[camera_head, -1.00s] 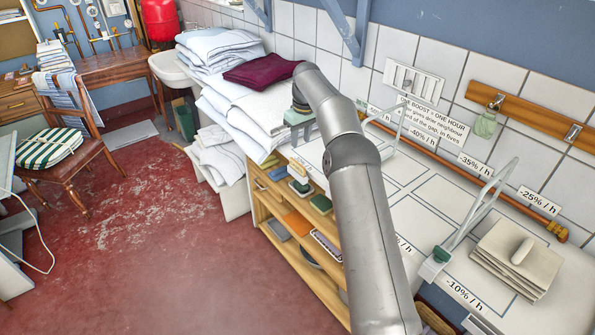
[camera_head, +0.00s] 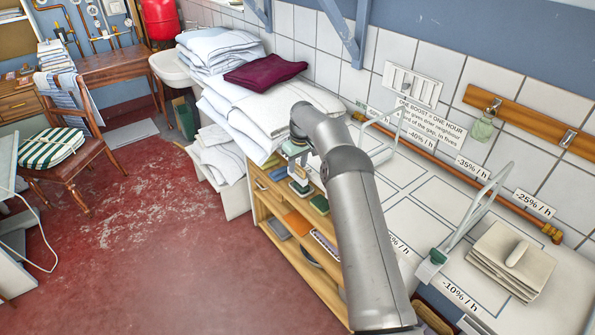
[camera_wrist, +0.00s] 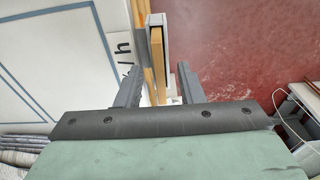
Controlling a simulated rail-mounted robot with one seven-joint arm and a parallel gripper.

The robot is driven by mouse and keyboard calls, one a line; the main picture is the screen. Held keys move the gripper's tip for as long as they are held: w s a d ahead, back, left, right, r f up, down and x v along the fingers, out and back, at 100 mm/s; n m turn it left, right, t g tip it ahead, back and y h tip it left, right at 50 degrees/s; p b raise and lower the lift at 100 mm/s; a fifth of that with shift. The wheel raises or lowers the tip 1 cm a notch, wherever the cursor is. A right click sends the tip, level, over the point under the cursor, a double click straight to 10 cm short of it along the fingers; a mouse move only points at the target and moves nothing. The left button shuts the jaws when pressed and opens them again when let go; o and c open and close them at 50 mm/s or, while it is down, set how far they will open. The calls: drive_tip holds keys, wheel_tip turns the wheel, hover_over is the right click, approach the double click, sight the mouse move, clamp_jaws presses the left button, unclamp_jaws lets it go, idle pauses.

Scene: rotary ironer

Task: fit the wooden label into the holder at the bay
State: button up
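My gripper (camera_head: 300,165) is low at the front edge of the white worktop, above the wooden shelf unit, in the head view. In the wrist view my gripper (camera_wrist: 160,78) has its two grey fingers apart. Between and beyond them runs a thin tan wooden strip (camera_wrist: 159,55) beside a pale channel. I cannot tell whether this strip is the wooden label, or whether the fingers touch it. The holder is not clearly recognisable.
The worktop (camera_wrist: 50,60) has blue outlined bays. Wire brackets (camera_head: 470,215) stand on it, with a stack of pale sheets (camera_head: 510,260) at the right. Folded linen (camera_head: 265,115) is piled behind my gripper. The shelf unit (camera_head: 290,250) holds several small items. Red floor lies open at left.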

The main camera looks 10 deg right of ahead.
clamp_jaws()
